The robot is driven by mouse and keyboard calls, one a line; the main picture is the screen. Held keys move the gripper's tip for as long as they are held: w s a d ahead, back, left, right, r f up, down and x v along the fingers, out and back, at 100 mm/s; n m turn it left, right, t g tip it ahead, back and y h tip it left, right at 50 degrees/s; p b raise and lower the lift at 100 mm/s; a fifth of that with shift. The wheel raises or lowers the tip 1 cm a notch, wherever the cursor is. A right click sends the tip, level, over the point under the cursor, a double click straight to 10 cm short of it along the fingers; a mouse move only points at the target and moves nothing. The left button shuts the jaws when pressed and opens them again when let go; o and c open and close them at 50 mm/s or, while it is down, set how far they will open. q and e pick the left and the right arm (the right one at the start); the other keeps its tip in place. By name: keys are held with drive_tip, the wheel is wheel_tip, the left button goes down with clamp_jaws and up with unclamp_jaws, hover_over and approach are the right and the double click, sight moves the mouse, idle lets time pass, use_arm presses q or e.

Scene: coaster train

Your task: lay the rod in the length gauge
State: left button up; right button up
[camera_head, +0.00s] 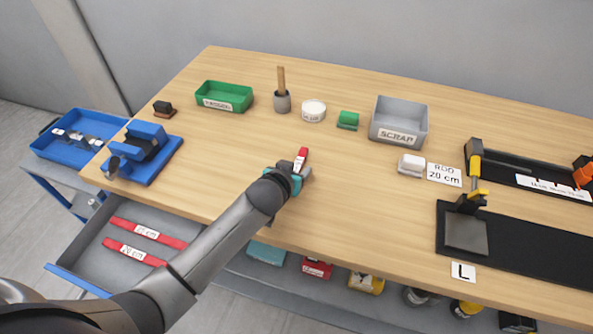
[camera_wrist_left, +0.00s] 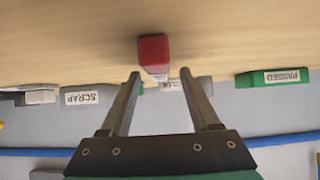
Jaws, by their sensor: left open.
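A red rod with a white label (camera_head: 301,157) lies on the bench just past my left gripper (camera_head: 295,169). In the left wrist view, the red rod (camera_wrist_left: 153,48) shows nearly end-on, between and just beyond the tips of my open, empty left gripper (camera_wrist_left: 158,77). Part of the rod's length is hidden. A long black fixture (camera_head: 515,167) with a yellow lever, an orange part and a white label is at the back right. I cannot read its label surely; it may be the length gauge. A card reading "ROD 20 cm" (camera_head: 444,175) lies left of it. My right gripper is out of view.
A black fixture with a grey plate (camera_head: 466,234) stands front right, near an "L" card (camera_head: 463,272). A grey SCRAP bin (camera_head: 398,124), green tray (camera_head: 224,97) and blue device (camera_head: 143,152) stand around. An open drawer (camera_head: 97,252) holds red strips.

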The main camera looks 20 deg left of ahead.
use_arm(q)
drive_tip(key=shift+w+f, duration=0.2)
drive_tip(key=shift+w, duration=0.1)
clamp_jaws()
idle(0.4)
